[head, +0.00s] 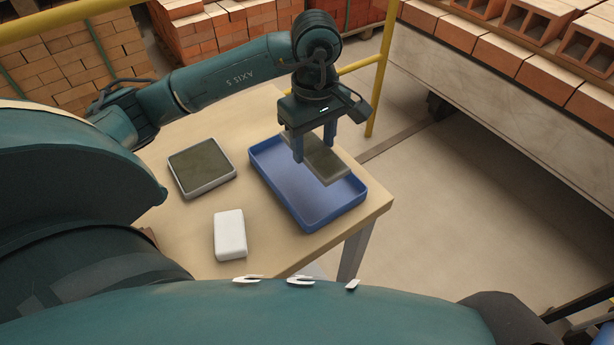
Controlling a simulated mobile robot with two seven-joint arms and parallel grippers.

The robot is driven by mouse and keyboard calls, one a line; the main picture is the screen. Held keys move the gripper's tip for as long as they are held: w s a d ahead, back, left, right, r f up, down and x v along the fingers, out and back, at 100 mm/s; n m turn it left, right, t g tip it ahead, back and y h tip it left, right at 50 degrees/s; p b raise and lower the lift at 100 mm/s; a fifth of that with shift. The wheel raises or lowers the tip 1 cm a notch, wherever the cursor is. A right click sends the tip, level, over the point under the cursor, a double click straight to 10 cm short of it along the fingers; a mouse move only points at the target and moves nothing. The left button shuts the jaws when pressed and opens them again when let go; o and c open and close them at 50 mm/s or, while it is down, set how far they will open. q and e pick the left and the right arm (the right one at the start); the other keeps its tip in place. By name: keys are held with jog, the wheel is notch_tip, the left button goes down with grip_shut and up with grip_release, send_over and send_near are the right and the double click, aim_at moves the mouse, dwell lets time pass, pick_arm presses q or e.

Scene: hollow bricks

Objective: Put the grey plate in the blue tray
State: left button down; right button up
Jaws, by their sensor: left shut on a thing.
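The blue tray (275,178) lies on the light table near its right edge. My left gripper (314,150) points down over the far right part of the tray, shut on the grey plate (334,168). The plate is flat and thin, and part of it is hidden behind the fingers. It shows over the tray's right side; I cannot tell whether it touches the tray. My right gripper is not in the picture.
A square grey-rimmed tray with a dark green inside (201,166) lies left of the blue tray. A white block (230,235) stands in front of it. The table (180,225) ends just right of the blue tray. A yellow rail (381,80) stands behind.

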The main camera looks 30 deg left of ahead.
pick_arm(q)
send_over(313, 186)
notch_tip(313, 186, down, 5)
jog(key=shift+w+f, duration=0.1)
jog(key=shift+f, duration=2)
jog(key=shift+f, duration=0.2)
jog(key=c, duration=1)
grip_release()
jog(key=o, duration=0.4)
